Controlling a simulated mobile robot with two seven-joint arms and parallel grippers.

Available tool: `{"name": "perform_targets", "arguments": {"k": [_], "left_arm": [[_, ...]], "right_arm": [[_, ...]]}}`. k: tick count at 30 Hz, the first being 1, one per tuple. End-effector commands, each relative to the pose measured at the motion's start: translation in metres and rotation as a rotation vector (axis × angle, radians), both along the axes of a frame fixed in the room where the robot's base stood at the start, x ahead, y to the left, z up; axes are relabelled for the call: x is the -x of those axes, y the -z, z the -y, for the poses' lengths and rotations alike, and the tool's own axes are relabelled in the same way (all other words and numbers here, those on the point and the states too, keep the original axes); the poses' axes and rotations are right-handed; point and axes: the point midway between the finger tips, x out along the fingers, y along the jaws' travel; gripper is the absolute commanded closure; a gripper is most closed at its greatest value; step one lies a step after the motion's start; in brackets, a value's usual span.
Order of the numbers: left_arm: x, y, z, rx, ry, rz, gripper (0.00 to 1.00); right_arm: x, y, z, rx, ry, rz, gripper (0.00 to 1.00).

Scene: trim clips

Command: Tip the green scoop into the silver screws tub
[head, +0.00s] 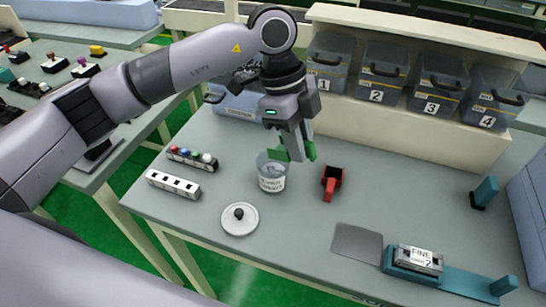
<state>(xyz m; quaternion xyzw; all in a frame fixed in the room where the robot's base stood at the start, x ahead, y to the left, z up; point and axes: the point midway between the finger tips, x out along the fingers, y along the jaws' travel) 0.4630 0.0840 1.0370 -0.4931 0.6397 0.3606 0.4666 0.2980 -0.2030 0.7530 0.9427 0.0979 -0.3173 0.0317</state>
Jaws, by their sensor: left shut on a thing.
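My left gripper (296,142) is shut on the green scoop (280,154), whose green parts show on both sides of the fingers. The scoop is at the upper right rim of a clear tub (271,180) with a white label too small to read surely. I cannot tell whether the scoop touches the rim or how far it is tilted. What the scoop holds is hidden. The tub stands upright and open on the grey table. Greyish contents show faintly inside. My right gripper is not in view.
A red scoop (331,184) lies right of the tub. A round white lid (239,219) with a dark knob lies in front. A white block (173,184) and a rack of coloured knobs (192,158) stand left. Numbered grey bins (381,72) line the back.

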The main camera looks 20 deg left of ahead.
Motion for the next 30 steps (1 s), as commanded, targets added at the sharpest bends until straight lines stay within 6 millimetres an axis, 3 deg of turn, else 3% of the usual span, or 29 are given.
{"name": "perform_targets", "arguments": {"k": [7,19,30], "left_arm": [[0.000,-0.003,0.000,-0.015,0.003,0.005,1.00],[0.000,-0.038,0.000,-0.277,0.002,0.073,1.00],[0.000,-0.040,0.000,-0.302,-0.001,0.079,1.00]], "right_arm": [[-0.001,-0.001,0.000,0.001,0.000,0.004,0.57],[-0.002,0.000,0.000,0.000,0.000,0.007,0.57],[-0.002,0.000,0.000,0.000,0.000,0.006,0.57]]}}
